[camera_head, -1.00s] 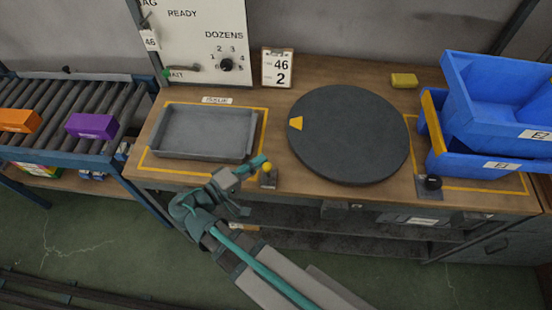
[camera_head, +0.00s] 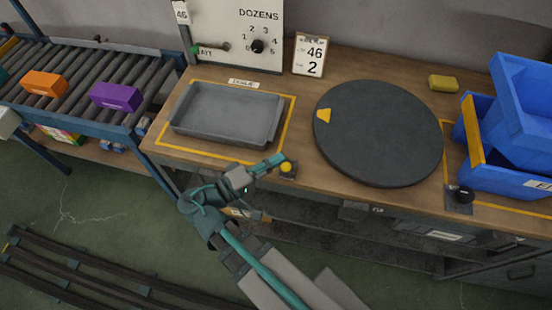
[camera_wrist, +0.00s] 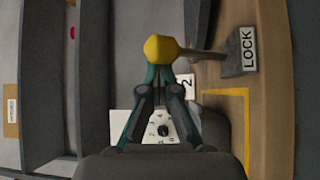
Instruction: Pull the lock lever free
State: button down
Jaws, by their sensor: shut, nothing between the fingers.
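The lock lever has a yellow knob (camera_head: 286,167) and stands at the bench's front edge, between the grey tray and the dark round turntable. In the wrist view its knob (camera_wrist: 160,48) is just beyond my fingertips, and its grey shaft (camera_wrist: 205,54) runs right to a base with a LOCK label (camera_wrist: 248,48). My gripper (camera_head: 272,162) is shut and empty, its teal fingertips right beside the knob. In the wrist view the fingertips (camera_wrist: 160,72) overlap the knob's near side; I cannot tell whether they touch it.
The grey tray (camera_head: 270,122) lies left of the lever and the turntable (camera_head: 380,135) right of it. A roller conveyor (camera_head: 75,75) carries boxes at the left. Open floor lies in front.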

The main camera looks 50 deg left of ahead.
jog(key=shift+d, duration=0.2)
jog(key=shift+w+a+r, duration=0.1)
jog(key=shift+a+r, duration=0.2)
jog(key=shift+a, duration=0.05)
jog(key=s+a+f+b, duration=0.1)
jog(key=s+a+f, duration=0.1)
jog(key=s+a, duration=0.3)
jog(key=s, duration=0.2)
jog(key=shift+s+f, duration=0.3)
jog(key=shift+f, duration=0.05)
jog(key=shift+a, duration=0.1)
